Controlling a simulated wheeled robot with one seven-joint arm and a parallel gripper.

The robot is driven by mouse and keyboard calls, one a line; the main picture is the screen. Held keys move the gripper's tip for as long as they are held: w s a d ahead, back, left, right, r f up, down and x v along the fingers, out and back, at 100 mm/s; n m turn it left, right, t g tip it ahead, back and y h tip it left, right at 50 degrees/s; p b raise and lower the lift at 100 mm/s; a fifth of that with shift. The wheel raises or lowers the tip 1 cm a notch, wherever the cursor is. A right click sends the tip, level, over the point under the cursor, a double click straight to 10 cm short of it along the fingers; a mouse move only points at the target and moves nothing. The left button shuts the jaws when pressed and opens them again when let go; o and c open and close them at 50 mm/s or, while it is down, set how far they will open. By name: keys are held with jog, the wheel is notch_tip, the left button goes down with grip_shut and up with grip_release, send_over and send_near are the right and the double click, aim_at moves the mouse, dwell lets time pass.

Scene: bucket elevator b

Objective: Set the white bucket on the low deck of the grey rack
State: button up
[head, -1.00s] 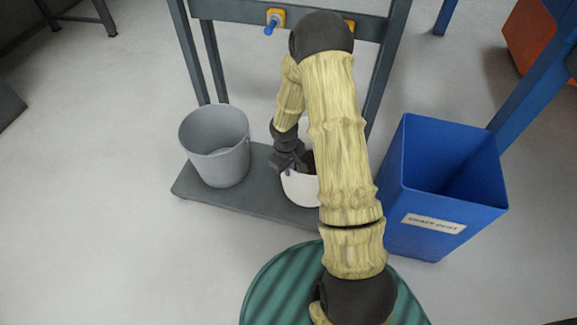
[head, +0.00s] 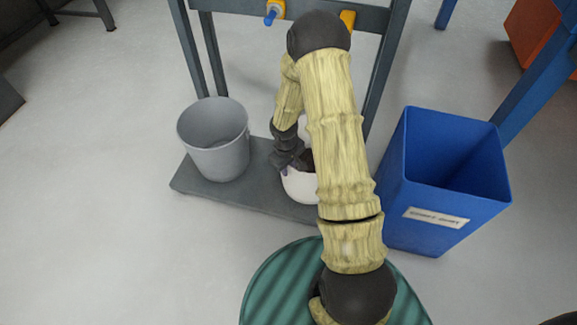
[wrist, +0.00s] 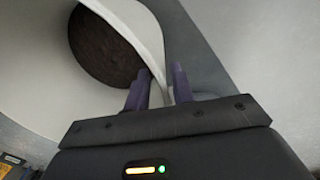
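The white bucket (head: 299,187) shows in the head view over the low deck (head: 245,193) of the grey rack, partly hidden by my arm. It looks upright; I cannot tell whether its base touches the deck. My gripper (head: 288,166) is at its left rim. In the wrist view, the bucket's wall (wrist: 150,35) passes between the two fingers of my gripper (wrist: 160,88), one finger inside and one outside. The fingers look closed on the wall. Dark brown material (wrist: 105,48) shows inside the bucket.
A grey bucket (head: 214,140) stands on the deck's left part. A blue bin (head: 430,215) with a label stands close at the right. Rack posts (head: 190,50) rise behind the deck. A round green ribbed surface (head: 275,285) is in front. The floor at left is clear.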

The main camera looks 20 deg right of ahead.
notch_tip(320, 180, up, 12)
jog(key=p, duration=0.6)
jog(key=shift+s+a+r, duration=0.15)
jog(key=shift+s+a, duration=0.1)
jog(key=shift+a, duration=0.2)
jog(key=s+a+r+m+t, duration=0.2)
jog(key=s+r+m, duration=0.3)
jog(key=s+r, duration=0.9)
notch_tip(320, 180, up, 4)
jog(key=shift+s+a+y, duration=0.3)
jog(key=shift+a+y, duration=0.05)
jog(key=shift+y, duration=0.05)
